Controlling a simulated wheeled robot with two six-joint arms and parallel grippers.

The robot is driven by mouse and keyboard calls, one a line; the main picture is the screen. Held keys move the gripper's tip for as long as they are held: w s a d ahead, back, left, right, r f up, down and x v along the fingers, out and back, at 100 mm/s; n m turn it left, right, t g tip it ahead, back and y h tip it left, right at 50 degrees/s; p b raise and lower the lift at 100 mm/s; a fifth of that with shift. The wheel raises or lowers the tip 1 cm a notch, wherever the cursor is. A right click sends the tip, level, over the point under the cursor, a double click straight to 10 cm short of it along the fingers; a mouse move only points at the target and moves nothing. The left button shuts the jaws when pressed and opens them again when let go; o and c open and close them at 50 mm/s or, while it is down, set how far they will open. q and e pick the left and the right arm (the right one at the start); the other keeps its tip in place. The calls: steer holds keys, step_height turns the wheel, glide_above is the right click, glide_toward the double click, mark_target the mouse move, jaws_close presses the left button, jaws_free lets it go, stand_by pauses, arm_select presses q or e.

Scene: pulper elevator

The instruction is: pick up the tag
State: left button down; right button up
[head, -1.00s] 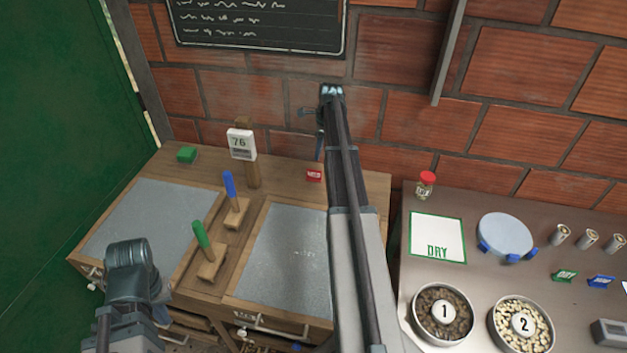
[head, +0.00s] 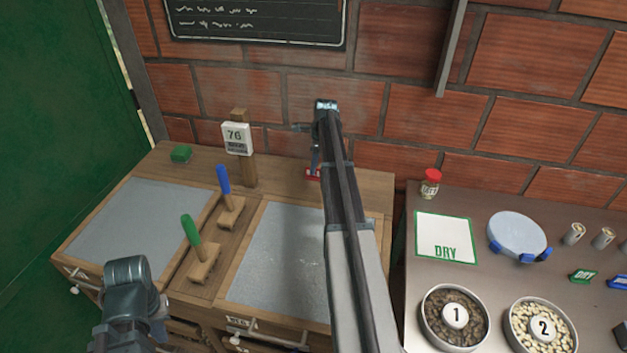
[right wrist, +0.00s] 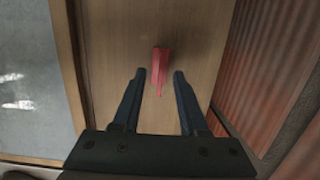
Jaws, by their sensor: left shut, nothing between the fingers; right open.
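The small red tag (head: 312,173) stands near the back of the wooden bench, left of its right end. In the right wrist view the tag (right wrist: 160,65) is between and just beyond the two fingertips, apart from both. My right gripper (head: 316,163) points down over the tag, open and empty, and partly covers it in the head view. Its fingers also show in the right wrist view (right wrist: 160,74). My left gripper (head: 140,295) is at the lower left by the bench front, shut and empty. Its fingertips are mostly hidden.
A post with a "76" card (head: 237,138), a blue-handled lever (head: 224,180), a green-handled lever (head: 191,231) and a green block (head: 181,153) stand on the bench. The brick wall (head: 270,95) is close behind. A metal table (head: 400,280) with bowls and jars is at right.

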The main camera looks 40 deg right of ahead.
steer(key=f+b, duration=0.2)
steer(key=f, duration=0.1)
steer(key=shift+w+a, duration=0.1)
steer(key=shift+w, duration=0.1)
arm_select(q)
step_height(320, 180, down, 3)
steer(key=shift+r, duration=0.1)
arm_select(e)
steer(key=shift+r, duration=0.1)
jaws_close()
